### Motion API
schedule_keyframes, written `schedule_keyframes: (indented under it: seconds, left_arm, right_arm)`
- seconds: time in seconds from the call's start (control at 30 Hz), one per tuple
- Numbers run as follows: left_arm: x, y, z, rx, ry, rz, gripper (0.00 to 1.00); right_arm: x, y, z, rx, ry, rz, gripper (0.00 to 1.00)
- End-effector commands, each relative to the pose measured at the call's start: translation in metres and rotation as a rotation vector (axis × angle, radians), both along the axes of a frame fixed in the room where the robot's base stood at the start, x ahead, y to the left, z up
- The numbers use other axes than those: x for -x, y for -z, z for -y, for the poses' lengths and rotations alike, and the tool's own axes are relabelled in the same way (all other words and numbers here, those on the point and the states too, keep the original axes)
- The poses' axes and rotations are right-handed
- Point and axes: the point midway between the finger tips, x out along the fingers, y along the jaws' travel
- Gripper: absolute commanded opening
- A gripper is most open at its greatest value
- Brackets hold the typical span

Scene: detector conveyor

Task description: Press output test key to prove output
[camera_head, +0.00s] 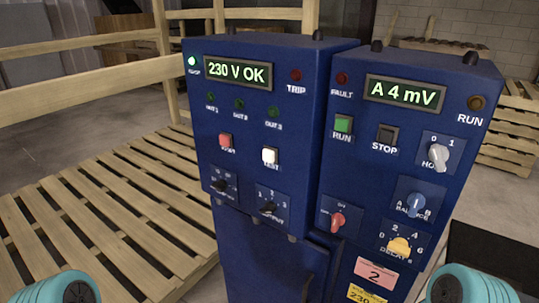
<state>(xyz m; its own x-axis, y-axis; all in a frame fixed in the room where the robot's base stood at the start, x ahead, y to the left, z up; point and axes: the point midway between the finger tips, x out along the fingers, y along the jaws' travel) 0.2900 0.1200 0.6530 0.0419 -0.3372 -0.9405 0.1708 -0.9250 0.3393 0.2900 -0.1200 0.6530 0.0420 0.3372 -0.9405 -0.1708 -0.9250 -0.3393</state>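The left blue control box (255,110) faces me, and its display (238,73) reads "230 V OK". A white square key (270,156) labelled TEST sits right of a red key (226,140) whose label is too small to read. Below them are two black rotary switches; the right one (267,207) seems labelled OUTPUT. Three output lamps (239,103) above the keys look dark green. The power lamp (192,61) glows green and the TRIP lamp (295,75) is dull red. Teal parts of my arms show in both bottom corners; neither gripper can be seen.
The right blue box (350,170) has a display (404,93) reading "A 4 mV", a green RUN key (343,124), a black STOP key (387,136) and several knobs. Wooden pallets (110,220) and a wooden rail (80,85) lie left. Space before the boxes looks clear.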

Motion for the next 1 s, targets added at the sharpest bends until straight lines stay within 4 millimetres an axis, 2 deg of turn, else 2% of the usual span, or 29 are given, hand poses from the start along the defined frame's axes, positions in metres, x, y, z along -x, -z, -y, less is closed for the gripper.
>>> schedule_keyframes:
  seconds: [0.37, 0.4, 0.5, 1.0]
  left_arm:
    - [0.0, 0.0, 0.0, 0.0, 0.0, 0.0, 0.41]
    - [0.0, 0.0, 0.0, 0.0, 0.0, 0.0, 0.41]
    - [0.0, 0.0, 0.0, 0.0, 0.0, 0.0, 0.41]
    - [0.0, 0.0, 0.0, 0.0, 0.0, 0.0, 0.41]
  right_arm:
    - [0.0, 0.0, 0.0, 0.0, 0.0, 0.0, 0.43]
    - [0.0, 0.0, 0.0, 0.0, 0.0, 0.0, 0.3]
    - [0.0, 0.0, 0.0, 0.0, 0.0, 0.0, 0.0]
    - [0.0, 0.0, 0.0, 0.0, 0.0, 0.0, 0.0]
